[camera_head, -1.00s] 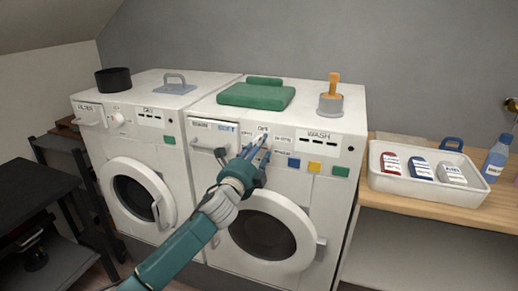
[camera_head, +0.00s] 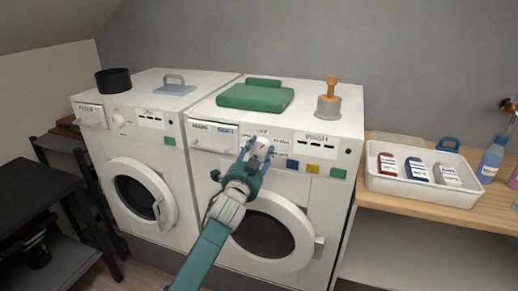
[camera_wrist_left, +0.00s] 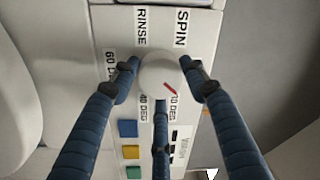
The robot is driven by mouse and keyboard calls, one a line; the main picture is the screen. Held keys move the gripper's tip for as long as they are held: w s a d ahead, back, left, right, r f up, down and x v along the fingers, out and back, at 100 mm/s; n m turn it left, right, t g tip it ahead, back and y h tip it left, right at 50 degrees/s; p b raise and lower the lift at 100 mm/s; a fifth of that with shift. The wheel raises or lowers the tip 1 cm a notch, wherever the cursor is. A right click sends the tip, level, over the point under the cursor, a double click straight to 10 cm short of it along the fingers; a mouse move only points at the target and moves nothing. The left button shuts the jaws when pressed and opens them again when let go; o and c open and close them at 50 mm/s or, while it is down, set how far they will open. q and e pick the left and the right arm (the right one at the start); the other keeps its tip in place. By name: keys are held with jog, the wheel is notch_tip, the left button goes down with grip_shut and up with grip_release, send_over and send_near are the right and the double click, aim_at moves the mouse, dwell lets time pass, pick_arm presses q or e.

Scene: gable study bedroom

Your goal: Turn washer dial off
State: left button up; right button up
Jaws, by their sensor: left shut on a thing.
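The washer (camera_head: 325,165) is the right-hand white machine, with "WASH" and "OFF" on its front panel. Its round white dial (camera_head: 262,146) is partly covered by my left gripper (camera_head: 257,152). In the left wrist view, the blue fingers of the gripper (camera_wrist_left: 160,82) stand around the white dial (camera_wrist_left: 158,68) and are shut on it. A red mark on the dial points to the lower right, towards the "30 DEG" label (camera_wrist_left: 173,106). "RINSE" and "SPIN" labels stand above it. The "OFF" label is not visible there. My right gripper is not in view.
A similar white machine (camera_head: 135,145) stands to the left. Coloured squares sit right of the dial. A white tray (camera_head: 420,185) of containers rests on the wooden counter.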

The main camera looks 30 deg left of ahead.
pick_arm(q)
jog(key=n+p, duration=0.1)
jog(key=n, duration=0.2)
jog(key=n+p, duration=0.2)
jog(key=n, duration=0.1)
jog(key=shift+r+g+y, duration=0.1)
jog(key=shift+g+y, duration=0.2)
jog(key=shift+f+n+p, duration=0.25)
jog(key=shift+n+p, duration=0.45)
jog(key=shift+n, duration=0.7)
jog(key=shift+f, duration=0.2)
jog(key=o, duration=1)
jog(key=shift+o, duration=0.8)
jog(key=shift+a+r, duration=0.1)
jog(key=shift+r, duration=0.05)
jog(key=shift+s, duration=0.1)
jog(key=shift+s+d, duration=0.2)
jog(key=shift+s, duration=0.05)
jog(key=v, duration=1.1)
jog(key=shift+s, duration=0.25)
